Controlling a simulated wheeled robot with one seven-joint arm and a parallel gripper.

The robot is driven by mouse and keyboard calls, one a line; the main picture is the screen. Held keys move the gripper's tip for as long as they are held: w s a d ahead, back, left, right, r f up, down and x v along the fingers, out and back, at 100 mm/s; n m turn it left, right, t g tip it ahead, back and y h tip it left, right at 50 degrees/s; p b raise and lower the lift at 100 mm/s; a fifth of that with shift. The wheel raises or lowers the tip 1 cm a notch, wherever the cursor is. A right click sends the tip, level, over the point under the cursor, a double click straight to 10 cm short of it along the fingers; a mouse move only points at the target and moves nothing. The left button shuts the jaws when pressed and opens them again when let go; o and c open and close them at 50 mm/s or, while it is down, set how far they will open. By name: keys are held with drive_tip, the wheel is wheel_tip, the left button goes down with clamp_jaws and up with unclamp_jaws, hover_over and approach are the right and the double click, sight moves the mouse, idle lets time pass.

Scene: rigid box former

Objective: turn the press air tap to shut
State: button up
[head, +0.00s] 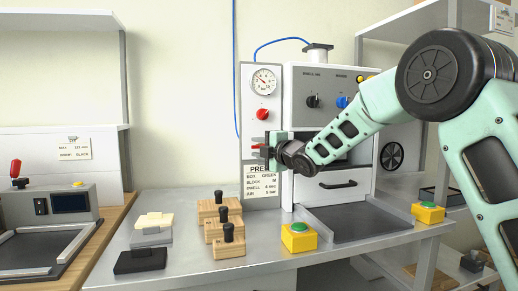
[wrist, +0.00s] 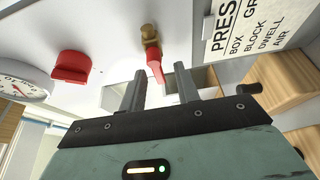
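The press air tap has a brass body (wrist: 150,36) and a red lever (wrist: 155,66) on the pale press panel in the wrist view. The lever points from the brass towards my gripper, and its free end appears between the two fingers. My gripper (wrist: 160,80) is open, with a visible gap either side of the lever. In the head view my gripper (head: 264,150) is at the panel, below the red knob and just above the PRESS label. There it hides most of the tap, and only bits of red show.
A pressure gauge (head: 263,81) and red knob (head: 263,114) sit above the tap; the knob also shows in the wrist view (wrist: 70,68). The PRESS label plate (head: 263,183) is below. Wooden blocks (head: 228,241) and a green-topped yellow button box (head: 299,238) stand on the bench.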

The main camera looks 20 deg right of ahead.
drive_tip(key=shift+c, duration=0.3)
clamp_jaws()
